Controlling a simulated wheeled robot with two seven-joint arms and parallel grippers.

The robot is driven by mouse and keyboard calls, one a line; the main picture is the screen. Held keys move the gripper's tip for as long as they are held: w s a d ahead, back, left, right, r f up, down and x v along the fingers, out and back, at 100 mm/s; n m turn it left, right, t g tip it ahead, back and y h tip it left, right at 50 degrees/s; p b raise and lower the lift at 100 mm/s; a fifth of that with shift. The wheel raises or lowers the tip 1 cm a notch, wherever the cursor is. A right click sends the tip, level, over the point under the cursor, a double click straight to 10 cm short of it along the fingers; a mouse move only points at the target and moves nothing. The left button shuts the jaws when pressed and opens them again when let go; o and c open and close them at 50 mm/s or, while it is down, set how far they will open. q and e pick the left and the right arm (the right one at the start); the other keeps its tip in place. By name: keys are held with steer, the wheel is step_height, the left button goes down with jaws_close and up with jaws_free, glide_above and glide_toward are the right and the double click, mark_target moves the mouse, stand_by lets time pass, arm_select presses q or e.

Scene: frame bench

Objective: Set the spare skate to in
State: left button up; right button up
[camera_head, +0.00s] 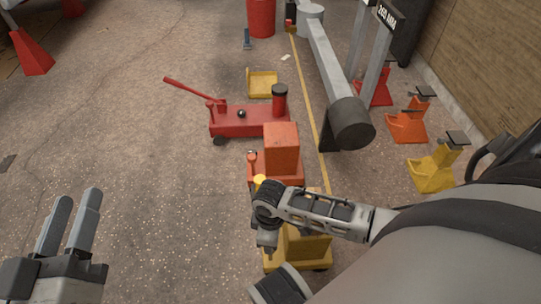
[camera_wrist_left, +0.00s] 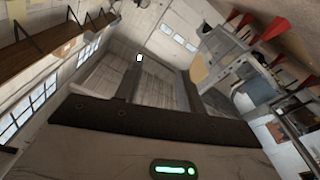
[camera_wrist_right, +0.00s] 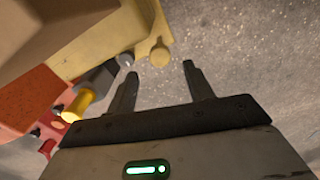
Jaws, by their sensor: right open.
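A yellow skate (camera_head: 312,250) stands on the floor in the lower middle of the head view, partly hidden by my right arm. An orange skate (camera_head: 281,150) stands just behind it, with a small orange-topped lever at its left. I cannot tell which is the spare. My right gripper (camera_head: 266,238) is over the yellow skate's left side. In the right wrist view its open fingers (camera_wrist_right: 160,85) are empty, with a pale yellow round knob (camera_wrist_right: 159,55) just beyond them, apart. A yellow cylinder (camera_wrist_right: 78,105) shows left of them. My left gripper (camera_head: 72,222) is open and empty at lower left.
A red trolley jack (camera_head: 245,121) with a long handle lies behind the skates. A grey beam (camera_head: 330,65) runs behind on the right. Red, orange (camera_head: 407,126) and yellow stands (camera_head: 433,172) line the right wall. The floor at left centre is clear.

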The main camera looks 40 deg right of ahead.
step_height(320, 180, down, 5)
steer(key=shift+f+b, duration=0.1)
steer(key=shift+b, duration=1.15)
steer(key=shift+f, duration=0.2)
arm_select(q)
step_height(320, 180, up, 6)
steer(key=m+t+h, duration=0.3)
steer(key=m+h, duration=0.1)
steer(key=m, duration=0.2)
steer(key=shift+w+a+r, duration=0.2)
steer(key=shift+r, duration=0.05)
